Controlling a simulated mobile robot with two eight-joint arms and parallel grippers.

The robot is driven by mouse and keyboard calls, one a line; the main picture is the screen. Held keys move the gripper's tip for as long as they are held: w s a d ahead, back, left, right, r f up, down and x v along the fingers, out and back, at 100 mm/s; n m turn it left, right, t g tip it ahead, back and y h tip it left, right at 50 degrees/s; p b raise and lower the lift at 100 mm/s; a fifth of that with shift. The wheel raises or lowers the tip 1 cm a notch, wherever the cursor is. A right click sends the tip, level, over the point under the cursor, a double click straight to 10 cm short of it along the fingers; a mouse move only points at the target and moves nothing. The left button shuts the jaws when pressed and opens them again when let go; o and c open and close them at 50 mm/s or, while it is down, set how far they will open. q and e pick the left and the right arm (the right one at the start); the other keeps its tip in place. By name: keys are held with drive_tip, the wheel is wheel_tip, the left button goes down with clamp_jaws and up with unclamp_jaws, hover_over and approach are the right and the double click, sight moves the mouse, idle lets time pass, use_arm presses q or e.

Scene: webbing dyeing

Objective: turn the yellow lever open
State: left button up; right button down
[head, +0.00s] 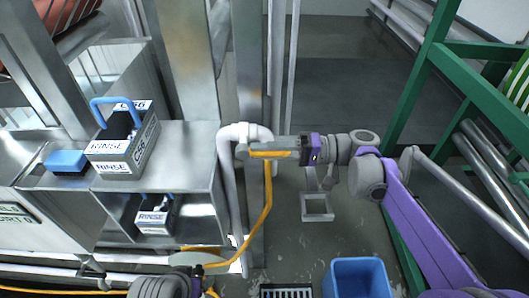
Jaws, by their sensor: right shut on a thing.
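The yellow lever (270,154) lies roughly level in front of the white pipe bend (245,132), beside a steel post. My right gripper (246,150) reaches in from the right and is shut on the lever; its fingers partly cover it, so the exact grip is hard to see. A yellow hose (266,205) hangs below the lever and curves down to the left. Part of my left arm shows at the bottom edge; its gripper's fingers cannot be made out.
A steel bench (185,150) at left carries a grey RINSE box (115,168) with a blue handle and a blue block (66,161). Another RINSE box (153,222) sits on the shelf below. A blue bin (357,278) and floor grate (287,291) are at the bottom. Green framing (415,110) stands right.

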drive_tip(key=shift+f, duration=0.1)
idle(0.5)
drive_tip(key=c, duration=0.7)
unclamp_jaws()
drive_tip(key=d, duration=1)
drive_tip(key=shift+w+d, duration=0.2)
drive_tip(key=shift+d, duration=0.15)
